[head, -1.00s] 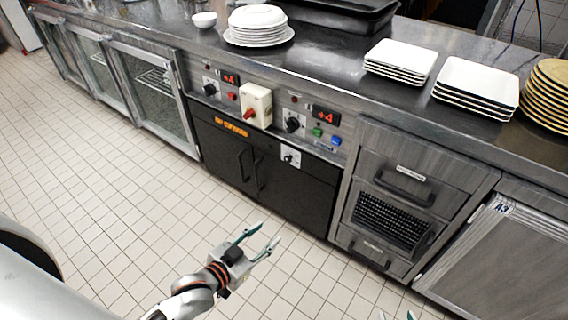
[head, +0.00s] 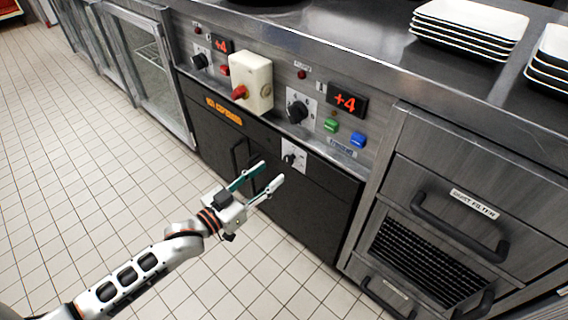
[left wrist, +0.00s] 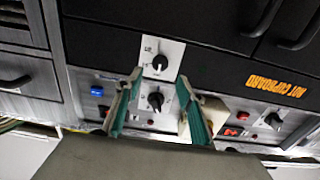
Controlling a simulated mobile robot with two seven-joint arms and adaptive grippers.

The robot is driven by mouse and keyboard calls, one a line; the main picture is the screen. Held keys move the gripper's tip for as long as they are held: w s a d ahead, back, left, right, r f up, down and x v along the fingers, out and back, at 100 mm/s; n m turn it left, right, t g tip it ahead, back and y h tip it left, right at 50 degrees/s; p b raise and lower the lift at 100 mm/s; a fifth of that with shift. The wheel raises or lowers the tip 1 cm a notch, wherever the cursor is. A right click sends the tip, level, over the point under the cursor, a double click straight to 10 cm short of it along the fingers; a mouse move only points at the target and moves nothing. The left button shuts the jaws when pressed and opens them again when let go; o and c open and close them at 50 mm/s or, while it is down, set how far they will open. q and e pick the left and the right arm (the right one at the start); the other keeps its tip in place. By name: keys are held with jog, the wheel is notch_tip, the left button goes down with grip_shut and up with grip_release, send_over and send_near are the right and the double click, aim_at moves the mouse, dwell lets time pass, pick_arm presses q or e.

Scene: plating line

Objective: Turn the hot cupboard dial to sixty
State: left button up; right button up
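A dial with a black knob on a white plate (head: 291,156) sits on the black cupboard front (head: 310,205); it also shows in the left wrist view (left wrist: 160,62). An orange label reading HOT CUPBOARD (head: 224,110) is on the same front, to the left. My left gripper (head: 271,173) is open and empty, its fingers pointing toward this dial; in the head view its tips appear just below and left of it. In the left wrist view the dial appears just beyond and between the fingertips (left wrist: 160,76). The knob's scale is too small to read. My right gripper is out of view.
Drawers with handles (head: 459,229) stand right. The tiled floor is clear.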

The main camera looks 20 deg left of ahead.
aim_at(287, 160)
pick_arm(q)
jog(key=x, duration=0.3)
jog(key=b+x, duration=0.1)
jog(key=shift+w+d+f, duration=0.1)
jog(key=shift+w+f, duration=0.15)
jog(key=shift+w, duration=0.05)
jog(key=shift+w+d, duration=0.25)
jog(key=shift+w, duration=0.35)
jog(key=shift+w+r, duration=0.15)
jog(key=shift+w, duration=0.05)
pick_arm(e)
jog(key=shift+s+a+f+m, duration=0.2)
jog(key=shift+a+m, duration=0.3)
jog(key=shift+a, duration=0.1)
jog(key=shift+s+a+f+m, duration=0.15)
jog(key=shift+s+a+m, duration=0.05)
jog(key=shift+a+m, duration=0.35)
pick_arm(q)
jog(key=c, duration=1.1)
